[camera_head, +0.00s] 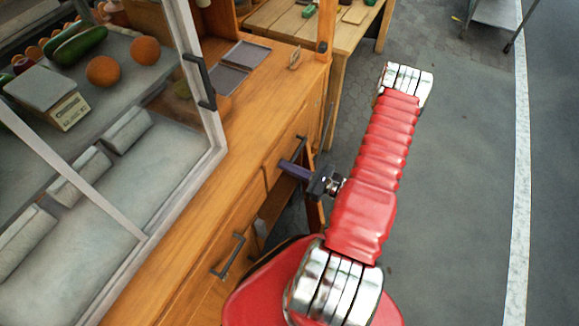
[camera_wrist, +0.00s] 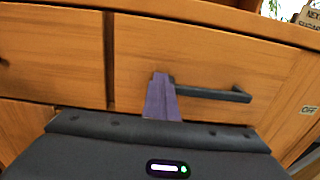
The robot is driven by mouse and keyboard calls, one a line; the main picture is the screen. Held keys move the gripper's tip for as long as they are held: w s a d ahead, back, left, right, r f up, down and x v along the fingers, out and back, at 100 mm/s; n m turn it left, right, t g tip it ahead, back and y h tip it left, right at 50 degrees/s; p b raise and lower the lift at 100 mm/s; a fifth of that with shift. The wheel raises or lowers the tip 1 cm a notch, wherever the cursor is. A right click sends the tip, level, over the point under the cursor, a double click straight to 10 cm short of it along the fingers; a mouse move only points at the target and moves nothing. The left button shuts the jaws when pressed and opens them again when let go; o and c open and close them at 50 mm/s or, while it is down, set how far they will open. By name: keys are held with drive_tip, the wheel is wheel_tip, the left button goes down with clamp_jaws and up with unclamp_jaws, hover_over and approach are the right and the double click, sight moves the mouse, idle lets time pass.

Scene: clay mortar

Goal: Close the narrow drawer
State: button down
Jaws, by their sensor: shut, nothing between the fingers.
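The narrow drawer (camera_head: 285,147) is in the front of the wooden counter, at its far right end in the head view. In the wrist view its wooden front (camera_wrist: 205,55) fills the centre and right, with a dark bar handle (camera_wrist: 215,93). My gripper (camera_head: 290,168) is in front of this drawer, its purple fingers pointing at the front. In the wrist view the shut, empty fingers (camera_wrist: 161,92) are by the handle's left end. I cannot tell whether they touch the front. The drawer looks about flush with the counter.
A wider drawer with a dark handle (camera_head: 228,257) is to the left along the counter (camera_head: 170,270). A glass display case (camera_head: 150,235) with a scale (camera_head: 48,97) and produce stands on top. Open pavement (camera_head: 455,190) lies to the right.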

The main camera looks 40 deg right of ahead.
drive_tip(key=shift+w+a+r, duration=0.15)
drive_tip(key=shift+w+a, duration=0.1)
drive_tip(key=shift+w, duration=0.05)
drive_tip(key=shift+d, duration=0.15)
drive_tip(key=v, duration=1.4)
drive_tip(key=shift+s, duration=0.2)
drive_tip(key=shift+d+f, duration=0.15)
drive_tip(key=shift+f, duration=0.15)
